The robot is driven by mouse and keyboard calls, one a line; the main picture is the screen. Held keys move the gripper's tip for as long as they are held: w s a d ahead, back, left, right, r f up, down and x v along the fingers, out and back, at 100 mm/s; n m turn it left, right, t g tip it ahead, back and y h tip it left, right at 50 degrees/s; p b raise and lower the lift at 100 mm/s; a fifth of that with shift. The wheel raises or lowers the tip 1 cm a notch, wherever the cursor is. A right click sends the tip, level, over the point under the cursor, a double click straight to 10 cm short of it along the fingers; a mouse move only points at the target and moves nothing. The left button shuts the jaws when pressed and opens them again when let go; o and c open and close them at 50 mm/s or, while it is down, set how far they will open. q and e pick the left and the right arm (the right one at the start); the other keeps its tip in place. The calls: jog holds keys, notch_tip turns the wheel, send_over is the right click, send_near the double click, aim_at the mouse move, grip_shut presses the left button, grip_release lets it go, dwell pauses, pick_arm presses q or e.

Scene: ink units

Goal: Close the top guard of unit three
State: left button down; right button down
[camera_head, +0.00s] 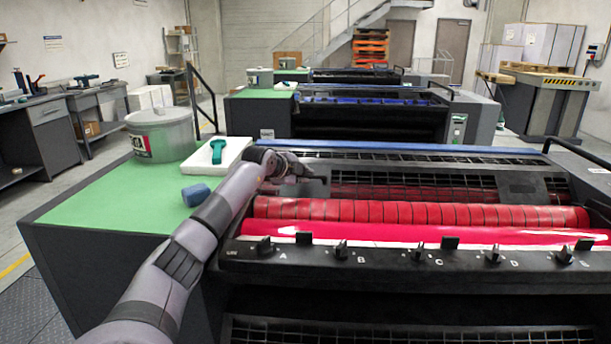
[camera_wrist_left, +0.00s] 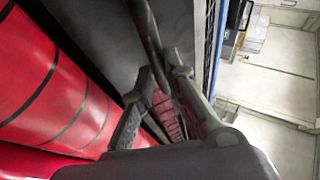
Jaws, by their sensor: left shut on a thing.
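The nearest ink unit fills the right of the head view, with a red segmented roller (camera_head: 420,214) and a glossy pink-red roller (camera_head: 400,235) uncovered. Its black, grid-like top guard (camera_head: 440,158) lies behind the rollers, so the guard stands open. I cannot read a unit number. My left gripper (camera_head: 318,172) is at the guard's left part, behind the red roller. In the left wrist view, my left gripper's fingers (camera_wrist_left: 162,64) close around a dark bar (camera_wrist_left: 147,25) of the guard, beside the red roller (camera_wrist_left: 50,90). My right gripper is out of view.
A row of black keys (camera_head: 420,253) runs along the unit's front. More units (camera_head: 370,110) stand behind.

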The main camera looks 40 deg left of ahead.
pick_arm(q)
jog(key=f, duration=0.3)
jog(key=shift+s+d, duration=0.15)
jog(key=shift+d, duration=0.2)
jog(key=c, duration=1.8)
grip_release()
jog(key=shift+s, duration=0.15)
jog(key=shift+o, duration=1)
jog(key=shift+a+f, duration=0.1)
jog(key=v, duration=0.5)
jog(key=r+v, duration=0.1)
jog(key=v, duration=0.4)
jog(key=shift+a, duration=0.15)
jog(key=shift+s+d+r, duration=0.25)
jog(key=shift+s+r, duration=0.35)
jog(key=shift+r, duration=0.1)
